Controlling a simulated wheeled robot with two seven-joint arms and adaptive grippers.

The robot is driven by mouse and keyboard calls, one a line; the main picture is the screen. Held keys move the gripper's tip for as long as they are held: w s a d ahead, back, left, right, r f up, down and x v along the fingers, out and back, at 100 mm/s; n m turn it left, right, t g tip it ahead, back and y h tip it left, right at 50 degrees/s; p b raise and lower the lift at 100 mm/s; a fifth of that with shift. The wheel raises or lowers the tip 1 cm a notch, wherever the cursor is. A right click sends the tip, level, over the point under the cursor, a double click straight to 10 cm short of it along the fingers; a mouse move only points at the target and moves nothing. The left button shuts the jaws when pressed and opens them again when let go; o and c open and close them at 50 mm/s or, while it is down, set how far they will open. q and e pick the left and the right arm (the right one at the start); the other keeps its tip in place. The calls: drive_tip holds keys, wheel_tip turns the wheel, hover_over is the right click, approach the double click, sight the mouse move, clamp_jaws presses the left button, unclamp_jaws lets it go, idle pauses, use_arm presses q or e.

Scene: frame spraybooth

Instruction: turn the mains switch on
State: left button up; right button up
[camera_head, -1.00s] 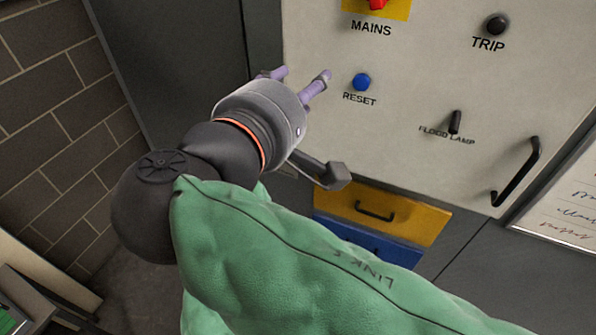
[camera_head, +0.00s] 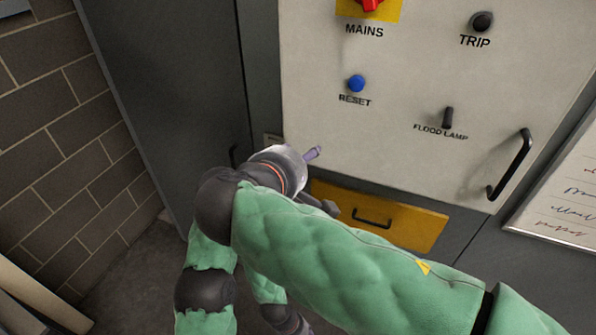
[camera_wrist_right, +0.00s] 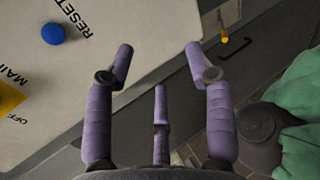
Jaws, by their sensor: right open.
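The red mains switch (camera_head: 370,5) sits on a yellow plate above the word MAINS on the pale panel (camera_head: 430,70), cut off by the top edge of the head view. In the right wrist view, part of its yellow plate (camera_wrist_right: 8,97) shows at the left edge, with OFF printed nearby; its red knob is out of frame. My right gripper (camera_head: 312,152) is below and left of the reset button, near the panel's lower left corner, apart from the switch. In the right wrist view its purple fingers (camera_wrist_right: 160,52) are spread with nothing between them. No left gripper fingers show.
The panel also carries a blue reset button (camera_head: 356,83), a black trip button (camera_head: 482,21), a flood lamp toggle (camera_head: 448,117) and a protruding black handle (camera_head: 510,165). A yellow drawer (camera_head: 405,222) is below. A brick wall (camera_head: 65,150) stands at left.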

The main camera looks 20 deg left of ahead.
use_arm(q)
drive_tip(key=shift+s+f, duration=0.15)
drive_tip(key=shift+f, duration=0.05)
use_arm(e)
drive_tip(key=shift+w+f+g, duration=0.25)
drive_tip(key=shift+f+g, duration=0.05)
drive_tip(key=shift+f, duration=0.85)
